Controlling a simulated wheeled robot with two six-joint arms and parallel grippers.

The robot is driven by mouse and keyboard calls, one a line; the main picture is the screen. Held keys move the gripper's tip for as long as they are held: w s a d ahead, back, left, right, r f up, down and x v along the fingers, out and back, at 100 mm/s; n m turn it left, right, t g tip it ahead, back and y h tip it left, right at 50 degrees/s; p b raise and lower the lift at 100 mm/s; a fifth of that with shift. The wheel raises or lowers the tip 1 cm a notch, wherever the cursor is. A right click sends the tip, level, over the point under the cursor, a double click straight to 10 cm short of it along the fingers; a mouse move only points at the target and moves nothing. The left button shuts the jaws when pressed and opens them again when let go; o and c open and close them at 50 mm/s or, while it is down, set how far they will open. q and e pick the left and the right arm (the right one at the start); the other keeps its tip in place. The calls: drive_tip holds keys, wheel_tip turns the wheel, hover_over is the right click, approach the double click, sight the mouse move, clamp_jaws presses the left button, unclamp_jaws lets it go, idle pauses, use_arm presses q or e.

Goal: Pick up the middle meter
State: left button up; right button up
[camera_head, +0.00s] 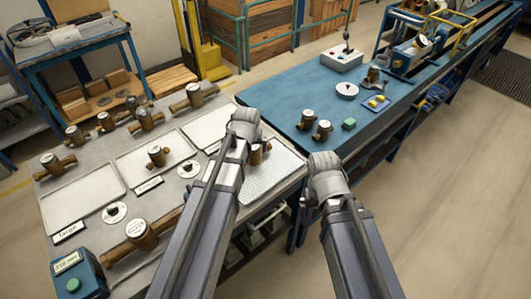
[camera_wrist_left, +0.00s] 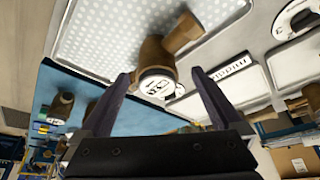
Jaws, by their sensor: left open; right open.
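A brown-bronze meter with a white round face (camera_wrist_left: 157,84) stands by the white perforated tray, between the spread fingers of my left gripper (camera_wrist_left: 160,75) in the left wrist view. The fingers show gaps on both sides of it. In the head view this meter (camera_head: 258,152) is partly hidden by my left gripper (camera_head: 246,126), over the perforated tray (camera_head: 275,178). My right gripper (camera_head: 327,168) is open and empty, near the right edge of the grey table and the blue bench. Its fingertips are not clear in the head view.
The grey table holds trays labelled large (camera_head: 69,231) and small (camera_head: 149,185), plus several other meters, one large one (camera_head: 140,233) in front. A medium label (camera_wrist_left: 230,67) shows in the wrist view. The blue bench (camera_head: 290,112) bears two small meters, a green block and a control box (camera_head: 342,60).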

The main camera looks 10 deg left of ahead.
use_arm(q)
drive_tip(key=shift+d+f, duration=0.1)
drive_tip(key=shift+f+b, duration=0.35)
drive_tip(key=shift+b, duration=0.25)
drive_tip(key=shift+b+x, duration=0.65)
drive_tip(key=shift+x, duration=0.2)
drive_tip(key=shift+w+r, duration=0.1)
drive_tip(key=b+x, duration=0.4)
drive_tip(key=x, duration=0.1)
drive_tip(key=shift+w+d+b, duration=0.1)
drive_tip(key=shift+w+b, duration=0.05)
drive_tip(key=shift+b, duration=0.25)
drive_tip(key=shift+c, duration=0.2)
clamp_jaws()
